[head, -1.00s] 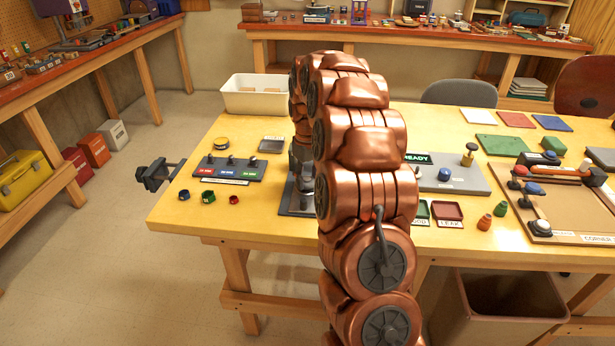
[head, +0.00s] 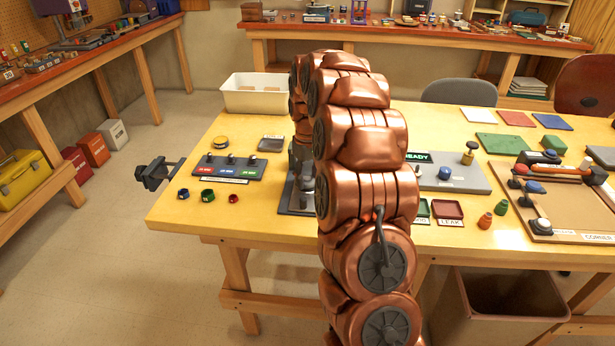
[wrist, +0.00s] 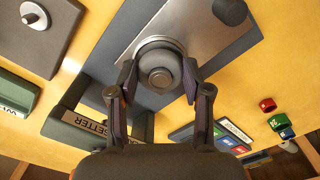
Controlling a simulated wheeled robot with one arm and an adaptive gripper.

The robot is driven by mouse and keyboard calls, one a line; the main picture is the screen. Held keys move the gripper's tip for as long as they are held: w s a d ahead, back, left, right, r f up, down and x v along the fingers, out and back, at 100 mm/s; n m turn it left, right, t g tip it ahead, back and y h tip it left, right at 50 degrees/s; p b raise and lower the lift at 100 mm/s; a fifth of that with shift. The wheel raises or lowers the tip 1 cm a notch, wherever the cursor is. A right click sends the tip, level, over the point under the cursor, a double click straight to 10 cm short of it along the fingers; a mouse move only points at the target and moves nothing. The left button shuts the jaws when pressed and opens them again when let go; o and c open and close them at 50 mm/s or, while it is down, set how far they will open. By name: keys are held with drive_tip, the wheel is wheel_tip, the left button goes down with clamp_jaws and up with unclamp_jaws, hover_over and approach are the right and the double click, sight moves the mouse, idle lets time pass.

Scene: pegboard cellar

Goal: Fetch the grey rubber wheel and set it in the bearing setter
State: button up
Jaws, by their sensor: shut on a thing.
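The wheel is over the metal plate of the bearing setter (wrist: 205,25), beside a pale ring. I cannot tell whether it is seated or just above. The setter's label block (wrist: 85,122) reads "SETTER". In the head view, the setter's base (head: 288,203) shows beside my arm, which hides most of it. My gripper (head: 303,178) is partly hidden there too.
Left of the setter stand a dark panel (head: 232,168) with coloured labels and several small coloured rings (head: 207,196). A white bin (head: 256,95) is behind. To the right are a grey "READY" station (head: 455,180) and a brown board (head: 560,215).

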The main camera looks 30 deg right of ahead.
drive_tip(key=shift+f, duration=0.3)
idle(0.5)
drive_tip(key=o, duration=1.2)
drive_tip(key=shift+o, duration=0.2)
drive_tip(key=o, duration=0.4)
drive_tip(key=shift+r+p, duration=0.5)
drive_tip(key=shift+r, duration=2.65)
